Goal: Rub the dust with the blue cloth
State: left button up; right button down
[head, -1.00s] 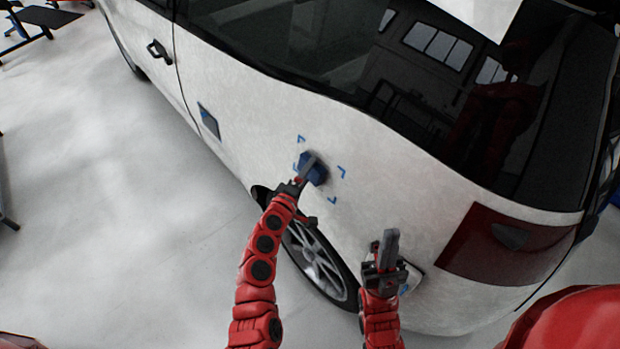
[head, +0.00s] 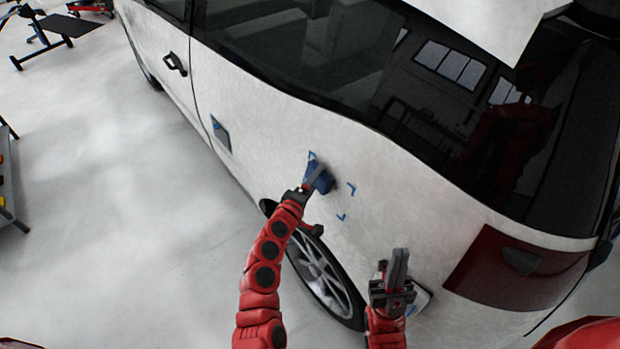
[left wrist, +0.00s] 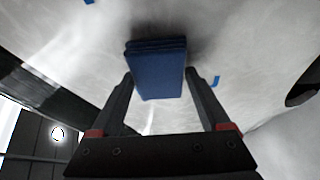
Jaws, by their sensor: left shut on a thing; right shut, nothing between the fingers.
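The blue cloth (head: 320,178) is a folded pad against the white side panel of the car (head: 275,125), above the rear wheel. It also shows in the left wrist view (left wrist: 158,72), between the fingers. My left gripper (head: 312,183) is shut on it. Blue corner marks (head: 351,188) frame the patch of panel around the cloth; the cloth covers part of the upper left of that patch. Dust inside the marks is hard to make out. My right gripper (head: 398,262) is shut and empty, in front of the panel near the tail light.
The rear wheel (head: 325,275) is below the left gripper. The red tail light (head: 515,268) is to the right.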

aim_at(346, 197)
pick_arm(q)
jog(key=shift+s+d+p, duration=0.15)
jog(key=shift+s+d, duration=0.5)
jog(key=shift+s, duration=0.25)
jog(key=shift+s+d+p, duration=0.2)
jog(key=shift+s+d, duration=0.45)
jog(key=shift+s, duration=0.2)
jog(key=shift+s+d+p, duration=0.15)
jog(key=shift+s+d, duration=0.5)
jog(key=shift+s, duration=0.25)
jog(key=shift+s+d+f, duration=0.15)
jog(key=shift+s+d, duration=1.15)
jog(key=shift+s, duration=0.25)
jog(key=shift+s+a, duration=0.2)
jog(key=shift+a, duration=0.2)
jog(key=shift+s+a+r, duration=0.25)
jog(key=shift+s+a, duration=0.25)
jog(key=shift+a, duration=0.15)
jog(key=shift+s+a+r, duration=0.2)
jog(key=shift+s+a, duration=0.35)
jog(key=shift+a, duration=0.1)
jog(key=shift+s+a+r, duration=0.25)
jog(key=shift+s+a, duration=0.25)
jog(key=shift+a, duration=0.15)
